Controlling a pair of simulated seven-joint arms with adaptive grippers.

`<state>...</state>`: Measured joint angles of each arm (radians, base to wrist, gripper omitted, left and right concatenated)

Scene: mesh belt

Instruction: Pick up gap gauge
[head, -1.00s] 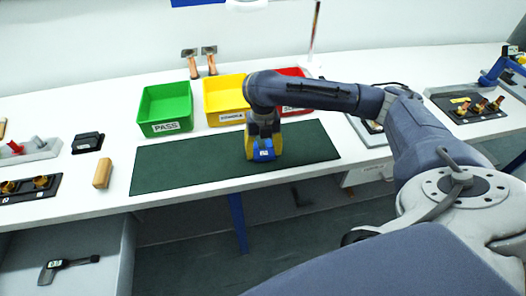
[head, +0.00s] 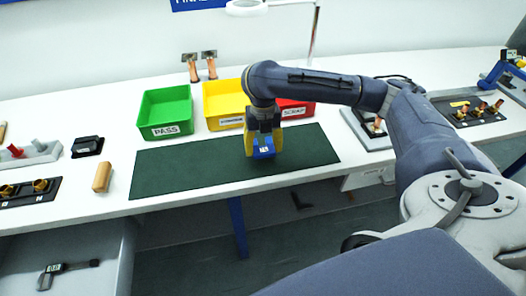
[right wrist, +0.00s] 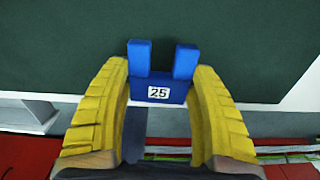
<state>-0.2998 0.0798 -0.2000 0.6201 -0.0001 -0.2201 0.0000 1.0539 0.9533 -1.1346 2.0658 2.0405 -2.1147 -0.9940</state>
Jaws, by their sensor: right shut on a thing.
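The gap gauge (head: 264,150) is a small blue block with a white label. In the right wrist view the gauge (right wrist: 158,92) shows two blue prongs and the number 25. My right gripper (head: 263,144), with yellow fingers, is shut on it over the dark green mat (head: 190,167). In the right wrist view the fingers of my right gripper (right wrist: 162,76) stand on both sides of the gauge. A gap under the gauge is hard to judge. My left gripper is not in view.
Green (head: 166,130), yellow (head: 222,119) and red (head: 298,113) bins stand behind the mat, the red one partly behind my arm. A wooden block (head: 102,177) and a black box (head: 87,146) lie left. The mat's left half is clear.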

